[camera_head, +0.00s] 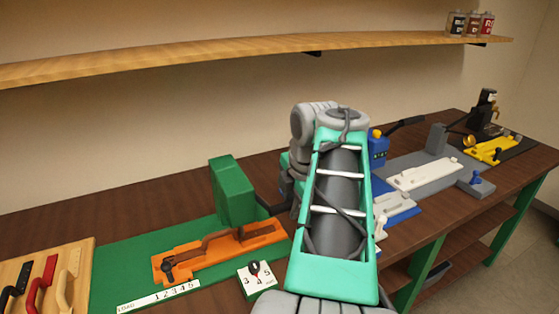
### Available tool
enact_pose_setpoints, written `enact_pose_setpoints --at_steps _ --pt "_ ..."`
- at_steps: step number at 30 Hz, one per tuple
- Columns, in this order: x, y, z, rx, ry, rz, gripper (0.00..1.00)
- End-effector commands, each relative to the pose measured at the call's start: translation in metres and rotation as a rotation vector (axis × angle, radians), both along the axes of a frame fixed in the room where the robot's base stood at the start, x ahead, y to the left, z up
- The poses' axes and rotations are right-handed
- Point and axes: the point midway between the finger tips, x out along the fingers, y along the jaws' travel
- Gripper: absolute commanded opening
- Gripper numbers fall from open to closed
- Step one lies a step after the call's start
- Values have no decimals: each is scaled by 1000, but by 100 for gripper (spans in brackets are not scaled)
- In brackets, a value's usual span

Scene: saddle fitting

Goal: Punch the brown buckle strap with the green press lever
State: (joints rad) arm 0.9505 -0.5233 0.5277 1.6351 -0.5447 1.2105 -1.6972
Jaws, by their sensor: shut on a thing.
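The green press (233,190) stands at the back of a green base (115,260). Its dark lever (272,208) sticks out to the right. The brown buckle strap (205,246) lies in an orange fixture (195,268) in front of the press, with a dark buckle at its left end. My gripper (291,190) shows only as a dark part at the lever's right end, shut on the lever.
A numbered strip (158,299) and a small dial card (257,280) sit at the front of the green base. Blue, grey and yellow stations stand at right. A shelf (200,60) runs above.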

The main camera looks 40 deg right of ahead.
Motion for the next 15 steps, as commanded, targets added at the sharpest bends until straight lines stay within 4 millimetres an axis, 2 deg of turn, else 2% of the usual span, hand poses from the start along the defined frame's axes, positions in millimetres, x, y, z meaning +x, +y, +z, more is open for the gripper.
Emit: enact_pose_setpoints --at_steps 9,15 --pt "-7 3 -28 10 10 -1 4" --pt "-8 3 -33 11 10 0 4"
